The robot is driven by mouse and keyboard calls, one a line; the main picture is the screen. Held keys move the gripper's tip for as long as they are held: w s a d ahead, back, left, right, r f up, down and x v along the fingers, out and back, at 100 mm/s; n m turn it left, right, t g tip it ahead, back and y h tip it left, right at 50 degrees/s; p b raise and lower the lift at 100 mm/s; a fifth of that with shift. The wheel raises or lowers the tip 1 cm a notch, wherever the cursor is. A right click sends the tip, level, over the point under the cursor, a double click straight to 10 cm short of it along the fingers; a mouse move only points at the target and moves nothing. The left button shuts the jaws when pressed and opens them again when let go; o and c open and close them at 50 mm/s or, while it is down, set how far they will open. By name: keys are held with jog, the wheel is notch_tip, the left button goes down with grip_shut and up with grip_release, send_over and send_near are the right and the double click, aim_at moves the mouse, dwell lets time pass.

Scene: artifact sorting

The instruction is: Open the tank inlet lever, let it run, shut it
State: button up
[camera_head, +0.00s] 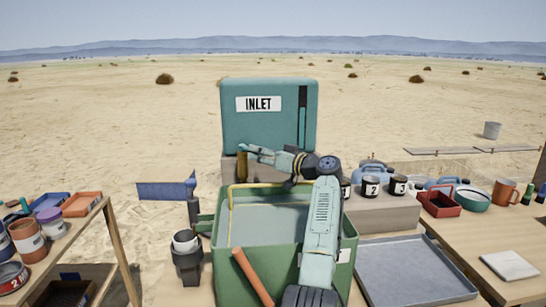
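A teal box (270,120) with a white INLET label (258,104) stands upright behind the work area. A dark vertical slot (302,118) runs down its right side. A green open tank (285,255) stands in front of it, with a pale grey surface inside and a yellow bar along its rim. A short yellow upright piece (241,168) shows below the teal box; I cannot tell whether it is the inlet lever. My gripper (244,150) points left at the top of this piece. Whether it touches it, and whether its fingers are closed, is too small to tell.
A reddish-brown rod (252,276) leans at the green tank's front. A dark holder with a cup (187,252) is left of it. A grey tray (415,275) lies to the right. Numbered dark cups (371,187) stand on a block behind. Side tables hold cans, trays and a mug (504,192).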

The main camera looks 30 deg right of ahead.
jog(key=v, duration=1.1)
jog(key=shift+s+d, duration=0.15)
jog(key=shift+s, duration=0.1)
jog(key=shift+c, duration=0.2)
